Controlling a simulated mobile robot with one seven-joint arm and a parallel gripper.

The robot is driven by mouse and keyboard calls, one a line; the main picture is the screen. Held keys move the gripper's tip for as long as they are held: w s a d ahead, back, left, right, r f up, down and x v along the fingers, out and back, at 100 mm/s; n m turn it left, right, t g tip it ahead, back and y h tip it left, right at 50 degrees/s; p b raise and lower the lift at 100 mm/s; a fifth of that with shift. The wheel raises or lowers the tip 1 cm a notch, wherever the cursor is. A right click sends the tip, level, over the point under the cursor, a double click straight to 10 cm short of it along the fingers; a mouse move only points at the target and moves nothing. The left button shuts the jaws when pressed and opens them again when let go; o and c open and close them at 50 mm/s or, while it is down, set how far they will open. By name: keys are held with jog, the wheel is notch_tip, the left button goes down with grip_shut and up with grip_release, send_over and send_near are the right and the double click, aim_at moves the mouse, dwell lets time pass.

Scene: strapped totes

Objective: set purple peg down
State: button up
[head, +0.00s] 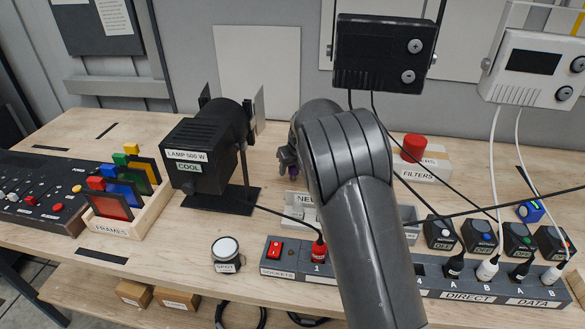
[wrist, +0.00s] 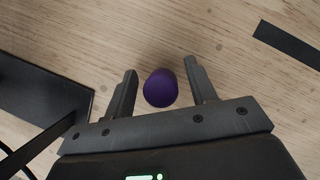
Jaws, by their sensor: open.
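The purple peg (wrist: 160,88) shows in the wrist view as a rounded purple shape against the light wood bench, seen nearly end-on. It lies between the two dark fingers of my gripper (wrist: 161,72), with a small gap on each side. The fingers are open and do not appear to touch it. In the head view my gripper (head: 285,160) is mostly hidden behind my own arm, to the right of the lamp. A small bit of purple (head: 293,170) shows there. The peg's lower end is hidden, so its contact with the bench is hard to tell.
The black lamp (head: 205,150) stands close on the left; its base (wrist: 45,88) shows in the wrist view. A dark strip (wrist: 288,44) lies at upper right. A red-knobbed filters box (head: 420,168) and a socket strip (head: 290,258) are nearby. Cables cross the right side.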

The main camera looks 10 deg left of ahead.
jog(key=v, duration=0.7)
jog(key=shift+r, duration=0.2)
jog(key=shift+s, duration=0.15)
